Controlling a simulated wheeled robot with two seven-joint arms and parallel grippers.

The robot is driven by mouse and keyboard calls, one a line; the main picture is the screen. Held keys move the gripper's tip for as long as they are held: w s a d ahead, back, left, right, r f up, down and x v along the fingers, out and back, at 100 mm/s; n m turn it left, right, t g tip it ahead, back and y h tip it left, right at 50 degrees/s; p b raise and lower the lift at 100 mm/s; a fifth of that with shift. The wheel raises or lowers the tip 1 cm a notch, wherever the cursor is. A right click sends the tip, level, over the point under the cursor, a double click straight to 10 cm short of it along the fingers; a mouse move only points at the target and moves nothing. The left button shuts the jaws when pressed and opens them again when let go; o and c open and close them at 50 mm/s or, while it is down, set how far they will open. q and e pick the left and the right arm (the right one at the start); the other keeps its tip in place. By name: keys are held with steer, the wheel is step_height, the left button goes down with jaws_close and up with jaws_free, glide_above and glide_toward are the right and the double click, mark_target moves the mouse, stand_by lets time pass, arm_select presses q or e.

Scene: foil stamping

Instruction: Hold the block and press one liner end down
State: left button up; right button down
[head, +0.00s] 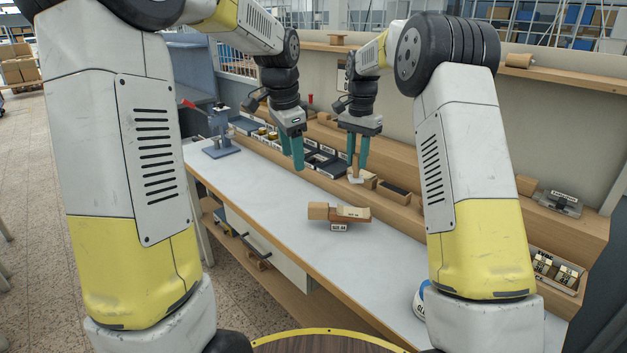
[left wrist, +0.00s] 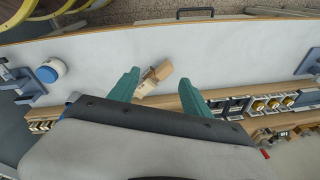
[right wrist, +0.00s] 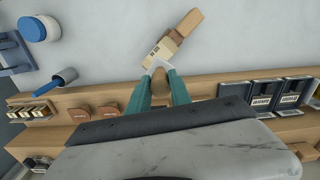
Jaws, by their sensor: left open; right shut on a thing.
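The wooden block (head: 318,212) lies on the white bench top. A paler piece with a light strip, seemingly the liner (head: 353,212), sits at its right; which ends are raised is too small to tell. My left gripper (head: 292,155) is open and empty, above and left of the block; the block (left wrist: 160,70) also shows in the left wrist view. My right gripper (head: 359,158) is shut on a wooden-handled tool with a pale, wide end (head: 356,177). It is held above the rear ledge, behind the block.
A small label (head: 339,227) stands before the block. A rear ledge carries dark trays (head: 325,157) and boxes. A blue press-like device (head: 220,135) stands at the bench's far end. A blue-lidded white jar (right wrist: 35,28) stands at the other end. The bench around the block is clear.

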mark_target(313, 212)
arm_select(q)
steer(key=w+d+f+m, duration=0.1)
steer(key=w+f+m, duration=0.1)
steer(key=w+f, duration=0.1)
steer(key=w+d+f+m+g, duration=0.1)
steer(key=w+f+m, duration=0.1)
steer(key=w+f, duration=0.2)
steer(key=w+d+f+m+g, duration=0.1)
steer(key=w+d+f, duration=0.1)
steer(key=f, duration=0.4)
steer(key=shift+w+m+y, duration=0.4)
steer(key=shift+w, duration=0.35)
steer(key=shift+w+d+f, duration=0.1)
steer(key=shift+d+f, duration=0.05)
steer(key=shift+f, duration=0.45)
step_height(313, 212, down, 11)
steer(key=shift+f, duration=0.15)
